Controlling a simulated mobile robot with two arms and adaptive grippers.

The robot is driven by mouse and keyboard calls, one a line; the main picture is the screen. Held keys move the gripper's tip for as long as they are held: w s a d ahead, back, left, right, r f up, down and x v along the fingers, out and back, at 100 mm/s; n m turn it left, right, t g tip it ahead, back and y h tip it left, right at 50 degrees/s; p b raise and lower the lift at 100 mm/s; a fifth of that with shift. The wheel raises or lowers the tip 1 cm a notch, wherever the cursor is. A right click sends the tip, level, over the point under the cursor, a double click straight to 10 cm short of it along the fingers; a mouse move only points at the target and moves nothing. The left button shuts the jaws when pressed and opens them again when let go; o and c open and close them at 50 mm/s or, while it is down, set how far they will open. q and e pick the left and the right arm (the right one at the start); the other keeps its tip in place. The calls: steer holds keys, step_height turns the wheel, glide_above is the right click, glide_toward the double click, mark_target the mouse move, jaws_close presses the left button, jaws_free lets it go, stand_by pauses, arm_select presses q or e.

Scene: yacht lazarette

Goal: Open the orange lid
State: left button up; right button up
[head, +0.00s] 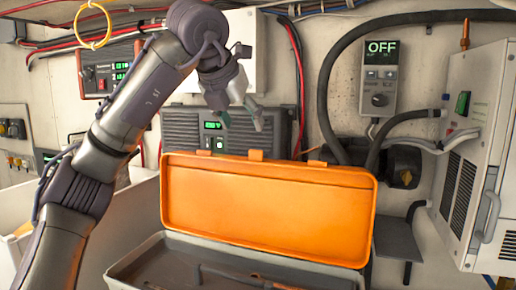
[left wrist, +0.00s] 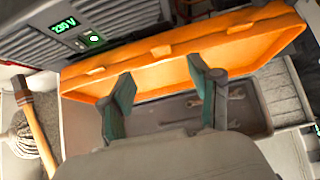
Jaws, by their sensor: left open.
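The orange lid (head: 268,208) stands raised and tilted back on the grey toolbox (head: 135,262), whose inside is exposed. In the left wrist view the lid (left wrist: 185,42) spans the top of the toolbox (left wrist: 262,105). My left gripper (head: 242,121) is open and empty, its fingers pointing down above the lid's upper edge in the head view. The left wrist view shows its two green fingers (left wrist: 160,76) spread apart in front of the lid; I cannot tell whether they touch it. My right gripper is not in view.
Dark tools (head: 215,274) lie in the toolbox. A dark grey unit with a green display (head: 190,125) is behind the lid. A white vented cabinet (head: 475,150) stands at the right. A wooden-handled mop or brush (left wrist: 35,125) lies left of the toolbox in the wrist view.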

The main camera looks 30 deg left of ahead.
mark_target(254, 161)
arm_select(q)
steer(key=p+x, duration=0.2)
steer(key=x, duration=0.8)
steer(key=shift+w+a, duration=0.1)
steer(key=shift+w, duration=0.05)
steer(key=shift+w+a+f+p, duration=0.1)
steer(key=shift+w+f+p, duration=0.25)
steer(key=shift+w+f, duration=0.1)
steer(key=shift+f, duration=0.15)
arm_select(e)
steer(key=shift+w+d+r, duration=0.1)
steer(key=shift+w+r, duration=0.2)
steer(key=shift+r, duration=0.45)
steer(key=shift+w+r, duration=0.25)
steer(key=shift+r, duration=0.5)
arm_select(q)
jaws_close()
